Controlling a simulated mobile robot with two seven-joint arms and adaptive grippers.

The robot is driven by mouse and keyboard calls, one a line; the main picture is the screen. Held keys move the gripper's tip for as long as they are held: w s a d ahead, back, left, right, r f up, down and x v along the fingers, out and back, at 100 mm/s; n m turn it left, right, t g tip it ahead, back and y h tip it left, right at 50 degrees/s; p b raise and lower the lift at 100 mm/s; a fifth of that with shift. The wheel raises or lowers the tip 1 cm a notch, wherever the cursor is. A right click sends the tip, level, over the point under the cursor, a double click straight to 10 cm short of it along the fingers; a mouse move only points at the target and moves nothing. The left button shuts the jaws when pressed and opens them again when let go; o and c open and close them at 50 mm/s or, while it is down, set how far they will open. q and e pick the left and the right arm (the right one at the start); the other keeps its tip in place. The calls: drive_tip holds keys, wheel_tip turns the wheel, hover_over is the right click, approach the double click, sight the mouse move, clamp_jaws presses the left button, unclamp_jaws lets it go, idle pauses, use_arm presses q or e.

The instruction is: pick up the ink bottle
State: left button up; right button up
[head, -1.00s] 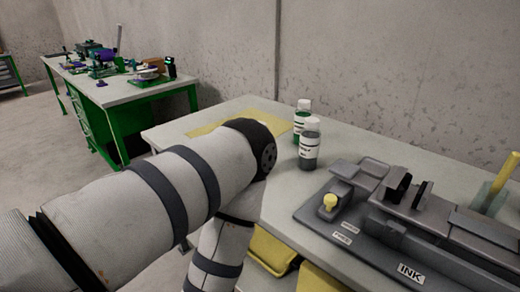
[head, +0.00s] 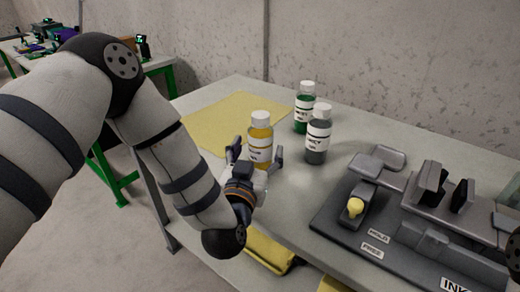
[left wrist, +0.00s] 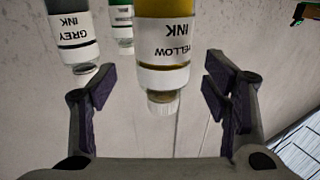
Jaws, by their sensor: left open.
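My right gripper is not in view.
The grey table (head: 290,205) carries a yellow mat (head: 215,118) behind the yellow bottle. A dark grey machine (head: 400,225) with an ink label fills the table's right side. A green workbench (head: 112,160) stands at the back left. A wall closes off the back.

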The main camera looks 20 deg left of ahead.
sight(258, 145)
use_arm(q)
drive_tip(key=w, duration=0.5)
drive_tip(key=shift+a, duration=0.35)
drive_tip(key=shift+r, duration=0.1)
drive_tip(key=c, duration=1.6)
